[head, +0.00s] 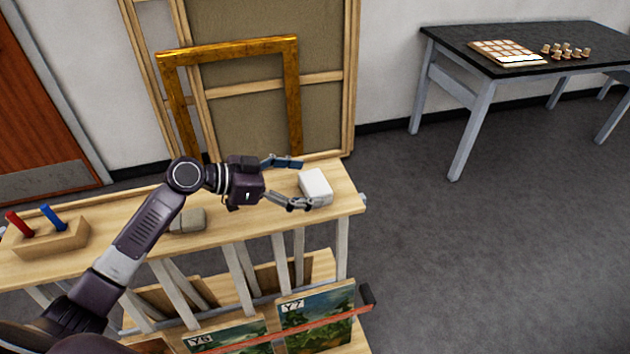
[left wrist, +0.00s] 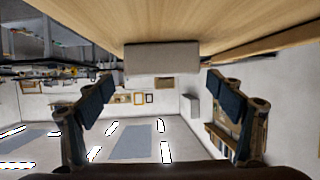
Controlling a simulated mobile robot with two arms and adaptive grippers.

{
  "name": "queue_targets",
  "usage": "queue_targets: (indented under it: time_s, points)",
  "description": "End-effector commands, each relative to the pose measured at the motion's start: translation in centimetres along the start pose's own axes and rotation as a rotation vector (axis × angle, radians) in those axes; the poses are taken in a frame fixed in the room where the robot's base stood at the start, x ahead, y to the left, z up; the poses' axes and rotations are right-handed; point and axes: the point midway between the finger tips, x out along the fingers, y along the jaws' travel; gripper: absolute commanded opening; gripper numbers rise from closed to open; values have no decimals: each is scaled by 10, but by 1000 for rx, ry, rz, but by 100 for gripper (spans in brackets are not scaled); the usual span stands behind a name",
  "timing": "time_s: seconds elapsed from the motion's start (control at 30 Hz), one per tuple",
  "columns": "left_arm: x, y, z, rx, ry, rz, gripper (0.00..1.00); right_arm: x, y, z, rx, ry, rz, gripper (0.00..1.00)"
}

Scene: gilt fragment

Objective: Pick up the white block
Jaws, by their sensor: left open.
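The white block (head: 316,186) sits on the wooden bench top near its right end. It also shows in the left wrist view as a greyish block (left wrist: 162,58) at the top centre. My left gripper (head: 303,182) is open, with its fingers spread to the far and near sides of the block. In the left wrist view the open fingers (left wrist: 160,86) stand left and right of the block, with clear gaps. The block is not gripped. My right gripper is not in view.
On the bench top (head: 258,219) are a grey-beige block (head: 188,220) under my left arm and a wooden holder (head: 52,240) with red and blue sticks. A gilt frame (head: 292,95) leans behind. Painted panels (head: 318,314) stand below. A black table (head: 450,43) is at the right.

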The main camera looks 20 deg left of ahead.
Motion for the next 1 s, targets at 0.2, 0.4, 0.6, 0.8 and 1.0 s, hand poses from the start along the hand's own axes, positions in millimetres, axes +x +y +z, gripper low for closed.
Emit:
queue_targets:
  time_s: [0.2,0.4,0.6,0.8,1.0]
  points:
    - [23,0,-1,0,0,1,86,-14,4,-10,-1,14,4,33]
    - [25,-1,1,0,-1,0,86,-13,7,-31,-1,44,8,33]
    - [25,0,1,0,-1,0,68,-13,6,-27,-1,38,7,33]
    - [25,0,1,0,-1,0,48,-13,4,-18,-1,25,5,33]
    - [25,0,0,0,-1,0,48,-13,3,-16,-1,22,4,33]
